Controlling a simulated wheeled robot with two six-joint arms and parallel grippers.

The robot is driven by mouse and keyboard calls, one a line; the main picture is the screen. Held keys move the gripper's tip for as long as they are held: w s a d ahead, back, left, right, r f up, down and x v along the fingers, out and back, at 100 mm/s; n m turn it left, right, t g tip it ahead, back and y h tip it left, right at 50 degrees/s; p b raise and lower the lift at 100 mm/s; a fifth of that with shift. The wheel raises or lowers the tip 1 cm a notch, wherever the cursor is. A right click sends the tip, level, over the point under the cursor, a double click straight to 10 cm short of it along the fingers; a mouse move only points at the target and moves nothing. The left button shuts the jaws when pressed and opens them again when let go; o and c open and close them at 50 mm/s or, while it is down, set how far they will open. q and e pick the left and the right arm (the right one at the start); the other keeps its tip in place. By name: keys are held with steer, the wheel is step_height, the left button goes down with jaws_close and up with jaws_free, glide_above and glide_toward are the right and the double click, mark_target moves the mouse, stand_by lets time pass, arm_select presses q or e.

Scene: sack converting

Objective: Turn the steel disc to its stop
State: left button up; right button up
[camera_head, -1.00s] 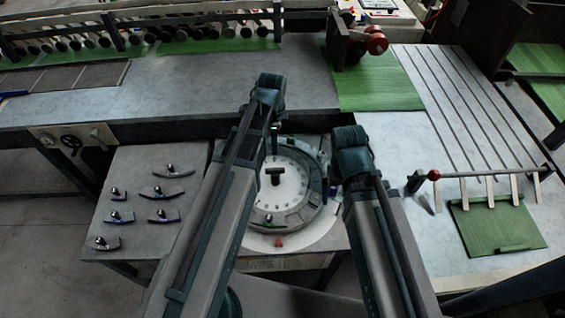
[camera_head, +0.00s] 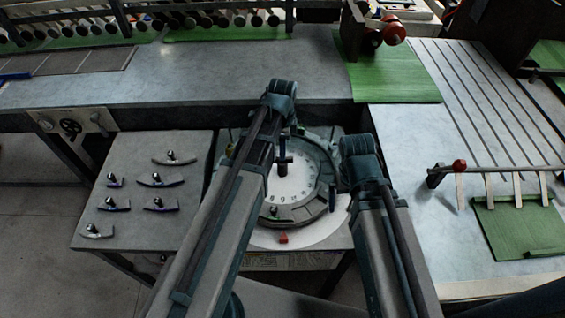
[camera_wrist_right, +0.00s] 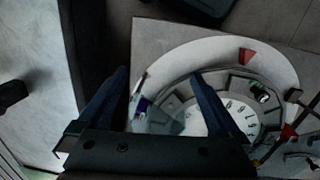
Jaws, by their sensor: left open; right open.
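The steel disc (camera_head: 318,209) lies flat on a grey stand, with a segmented metal ring around a white numbered dial (camera_head: 292,184). A dark upright T-shaped piece stands at its middle. A red triangular marker (camera_head: 283,238) sits at its near edge. My left gripper (camera_head: 284,145) is small and partly hidden by its arm, over the far part of the disc. My right gripper is mostly hidden behind its forearm in the head view. In the right wrist view my right gripper (camera_wrist_right: 160,74) is open, its fingers apart above the disc's rim (camera_wrist_right: 170,104), nothing clearly held.
A grey side table (camera_head: 130,230) at left carries several small curved metal pieces with knobs. A long grey bench (camera_head: 200,90) runs behind. At right a pale table (camera_head: 400,150) holds a red-knobbed rail (camera_head: 500,170) and a green sheet (camera_head: 515,225).

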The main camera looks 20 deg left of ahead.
mark_target(282, 167)
arm_select(q)
step_height(282, 167, down, 4)
steer(key=b, duration=0.3)
steer(key=shift+f, duration=0.1)
steer(key=shift+c, duration=0.3)
jaws_close()
stand_by(0.9)
